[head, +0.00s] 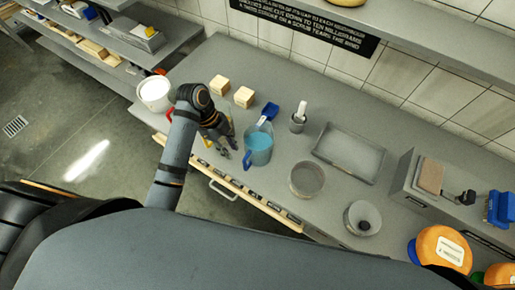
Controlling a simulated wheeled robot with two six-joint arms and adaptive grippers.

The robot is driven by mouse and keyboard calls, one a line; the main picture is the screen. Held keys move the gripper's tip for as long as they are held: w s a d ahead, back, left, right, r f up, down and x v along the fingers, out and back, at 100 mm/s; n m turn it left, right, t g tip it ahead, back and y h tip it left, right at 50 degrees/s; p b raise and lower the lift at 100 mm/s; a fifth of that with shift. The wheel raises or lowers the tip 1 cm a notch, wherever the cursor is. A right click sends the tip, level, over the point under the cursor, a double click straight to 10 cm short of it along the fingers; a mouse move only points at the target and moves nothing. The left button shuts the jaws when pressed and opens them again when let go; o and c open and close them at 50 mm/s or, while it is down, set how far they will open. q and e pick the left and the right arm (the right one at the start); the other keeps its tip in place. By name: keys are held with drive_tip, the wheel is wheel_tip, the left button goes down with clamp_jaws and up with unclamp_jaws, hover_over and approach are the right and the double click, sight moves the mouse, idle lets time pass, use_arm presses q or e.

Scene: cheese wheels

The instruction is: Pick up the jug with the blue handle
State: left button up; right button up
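The jug (260,148) is a clear vessel that looks blue inside, with a blue handle (247,160) on its lower left side. It stands upright on the grey counter, left of the middle of the head view. My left gripper (229,148) is just left of the jug, pointing toward its handle side. Its dark fingers look spread and empty, with a small gap between them and the jug. My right gripper is not in view.
A blue brush (269,111) lies close behind the jug. The counter's front edge is near.

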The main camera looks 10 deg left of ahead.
sight(244, 164)
use_arm(q)
drive_tip(key=shift+m, duration=0.5)
drive_tip(key=b+x, duration=0.2)
drive_tip(key=x, duration=0.2)
drive_tip(key=d+b+x, duration=0.1)
drive_tip(key=b+x, duration=0.2)
drive_tip(key=x, duration=0.2)
drive_tip(key=shift+d+b, duration=0.1)
drive_tip(key=shift+b, duration=0.2)
drive_tip(key=shift+d+f, duration=0.15)
drive_tip(key=shift+f, duration=0.2)
clamp_jaws()
drive_tip(key=shift+w+r, duration=0.1)
